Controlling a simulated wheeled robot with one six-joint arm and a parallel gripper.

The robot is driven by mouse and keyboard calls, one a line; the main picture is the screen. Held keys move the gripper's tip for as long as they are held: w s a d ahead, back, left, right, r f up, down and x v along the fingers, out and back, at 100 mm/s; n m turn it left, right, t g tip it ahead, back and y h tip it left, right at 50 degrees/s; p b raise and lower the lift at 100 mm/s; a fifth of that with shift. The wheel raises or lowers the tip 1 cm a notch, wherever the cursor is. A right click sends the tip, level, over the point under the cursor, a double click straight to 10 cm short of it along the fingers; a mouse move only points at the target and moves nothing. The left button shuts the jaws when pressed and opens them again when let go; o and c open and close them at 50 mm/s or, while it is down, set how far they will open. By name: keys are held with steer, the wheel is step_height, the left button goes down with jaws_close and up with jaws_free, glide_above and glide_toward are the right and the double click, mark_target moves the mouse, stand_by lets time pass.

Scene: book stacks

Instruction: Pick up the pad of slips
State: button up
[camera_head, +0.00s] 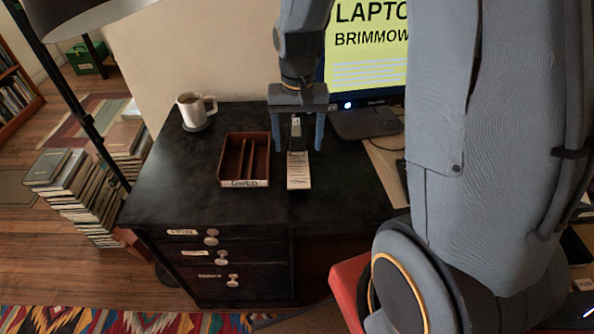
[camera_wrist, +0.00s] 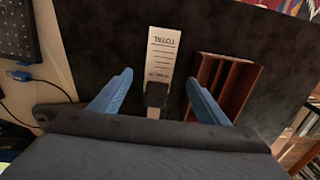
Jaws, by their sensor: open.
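The pad of slips (camera_head: 299,174) is a narrow white pad with printed lines, lying on the black desktop just right of a wooden tray. It also shows in the wrist view (camera_wrist: 163,50), with lettering at one end and a dark block (camera_wrist: 157,94) at the other. My gripper (camera_head: 298,149) is open and points down over the pad's far end. In the wrist view its blue fingers (camera_wrist: 159,78) are apart, one on each side of the pad, with nothing between them touching. How high the fingertips are above the desk is hard to tell.
The reddish wooden tray (camera_head: 231,155) with dividers stands close left of the pad. A white mug (camera_head: 190,109) on a coaster is at the back left. A monitor (camera_head: 366,60) and its stand are behind right. The desktop (camera_head: 165,185) is clear at the left.

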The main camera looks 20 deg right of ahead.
mark_target(298, 168)
steer(key=shift+s+f+p, duration=0.15)
steer(key=shift+f+p, duration=0.25)
steer(key=shift+f, duration=1.35)
steer(key=shift+s+f+p, duration=0.1)
steer(key=shift+f+p, duration=0.25)
steer(key=shift+f, duration=1.35)
steer(key=c, duration=1.2)
steer(key=shift+r, duration=0.15)
